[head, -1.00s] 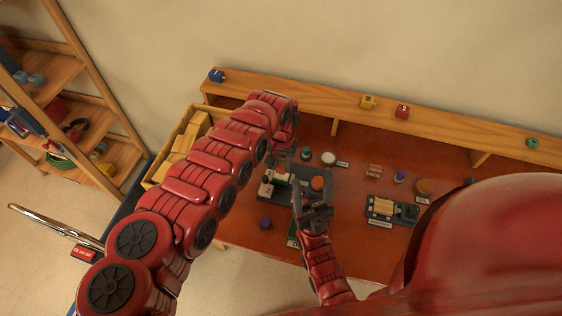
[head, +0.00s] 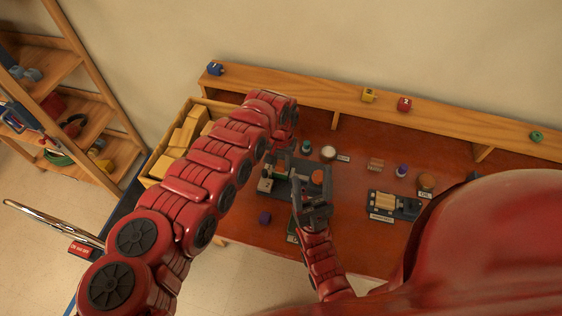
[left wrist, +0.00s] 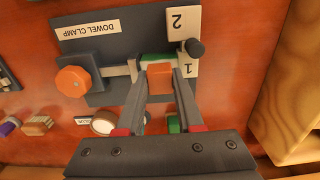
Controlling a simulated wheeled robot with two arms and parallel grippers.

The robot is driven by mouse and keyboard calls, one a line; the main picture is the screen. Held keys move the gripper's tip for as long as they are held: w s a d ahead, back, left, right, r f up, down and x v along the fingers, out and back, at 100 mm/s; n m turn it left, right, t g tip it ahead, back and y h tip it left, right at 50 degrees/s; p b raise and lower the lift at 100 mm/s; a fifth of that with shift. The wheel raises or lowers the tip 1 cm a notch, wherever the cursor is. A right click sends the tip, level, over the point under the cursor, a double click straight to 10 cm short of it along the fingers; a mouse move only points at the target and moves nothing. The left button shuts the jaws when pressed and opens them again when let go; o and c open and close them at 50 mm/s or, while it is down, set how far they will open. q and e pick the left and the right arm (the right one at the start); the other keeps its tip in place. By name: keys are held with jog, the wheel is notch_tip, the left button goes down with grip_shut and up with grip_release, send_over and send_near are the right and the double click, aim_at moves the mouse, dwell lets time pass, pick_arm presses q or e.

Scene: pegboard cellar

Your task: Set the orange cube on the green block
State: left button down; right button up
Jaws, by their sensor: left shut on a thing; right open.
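In the left wrist view the orange cube (left wrist: 160,77) sits between the fingertips of my left gripper (left wrist: 160,72), which is shut on it. The green block (left wrist: 157,59) shows just beyond the cube, by the tile marked 1. The cube overlaps it in the picture; I cannot tell whether they touch. My right gripper (head: 312,192) is open and empty, low near the front of the dark dowel clamp board (left wrist: 112,35).
The board carries an orange knob (left wrist: 73,81) and tiles marked 1 and 2. A teal piece (head: 306,147), white disc (head: 328,152), purple block (head: 264,218) and second fixture (head: 395,205) share the bench. A crate (head: 155,165) stands left; a ledge (head: 440,122) runs behind.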

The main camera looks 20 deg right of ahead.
pick_arm(q)
jog(key=shift+f+b, duration=0.2)
jog(key=shift+b, duration=0.15)
dwell(0.8)
jog(key=shift+c, duration=0.3)
grip_release()
dwell(0.3)
jog(key=shift+r, duration=0.15)
jog(key=shift+r+p, duration=2.2)
jog(key=shift+r, duration=0.75)
jog(key=shift+s+f, duration=0.1)
